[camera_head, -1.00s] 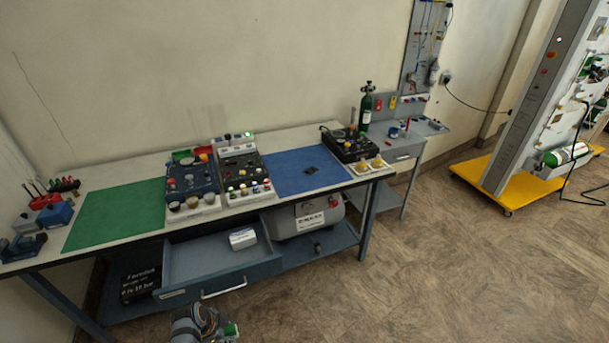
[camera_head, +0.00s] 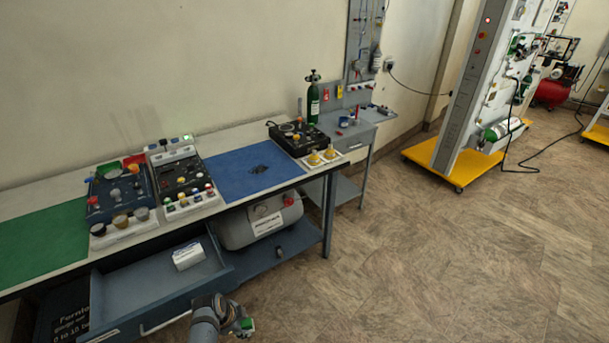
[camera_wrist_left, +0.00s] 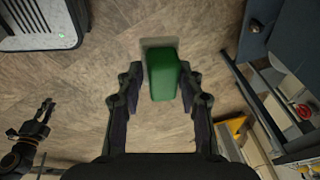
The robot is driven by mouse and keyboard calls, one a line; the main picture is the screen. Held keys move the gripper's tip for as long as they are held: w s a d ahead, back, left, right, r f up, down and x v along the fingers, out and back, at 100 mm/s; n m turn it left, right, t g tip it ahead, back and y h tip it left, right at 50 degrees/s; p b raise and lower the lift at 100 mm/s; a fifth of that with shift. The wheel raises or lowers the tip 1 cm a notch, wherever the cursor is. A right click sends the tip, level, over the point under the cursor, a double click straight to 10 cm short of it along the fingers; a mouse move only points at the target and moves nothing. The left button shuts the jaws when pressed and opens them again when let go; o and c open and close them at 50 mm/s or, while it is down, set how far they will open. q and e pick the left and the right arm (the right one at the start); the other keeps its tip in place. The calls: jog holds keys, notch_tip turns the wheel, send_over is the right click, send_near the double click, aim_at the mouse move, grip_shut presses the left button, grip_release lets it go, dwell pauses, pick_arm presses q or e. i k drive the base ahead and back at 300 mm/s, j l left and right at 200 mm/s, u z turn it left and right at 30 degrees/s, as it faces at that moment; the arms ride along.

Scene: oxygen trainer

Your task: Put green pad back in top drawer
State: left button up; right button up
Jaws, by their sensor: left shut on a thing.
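My left gripper (camera_head: 240,325) is at the bottom of the head view, in front of the pulled-out drawer and outside it. It is shut on the green pad (camera_head: 248,324). In the left wrist view, the pad (camera_wrist_left: 163,75) sits between the two fingers, above the floor. The blue-grey top drawer (camera_head: 135,285) under the bench is open and holds a white box (camera_head: 188,256). My right gripper (camera_wrist_left: 43,115) shows small at the left of the left wrist view; its finger opening is unclear.
The workbench carries a green mat (camera_head: 40,245), a blue mat (camera_head: 230,177) and control panels (camera_head: 120,195). A grey tank (camera_head: 255,220) lies on the shelf beside the drawer. Open floor (camera_head: 420,270) spreads to the right. A panel stand on a yellow base (camera_head: 440,165) stands farther off.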

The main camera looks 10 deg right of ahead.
aim_at(155, 279)
jog(key=i+l+z, duration=0.25)
jog(key=i+z, duration=0.7)
jog(key=i, duration=0.25)
jog(key=i+u, duration=0.15)
jog(key=u, duration=0.3)
jog(key=i+l+u, duration=0.15)
jog(key=u, duration=0.3)
jog(key=i+l+u, duration=0.1)
jog(key=u, duration=0.35)
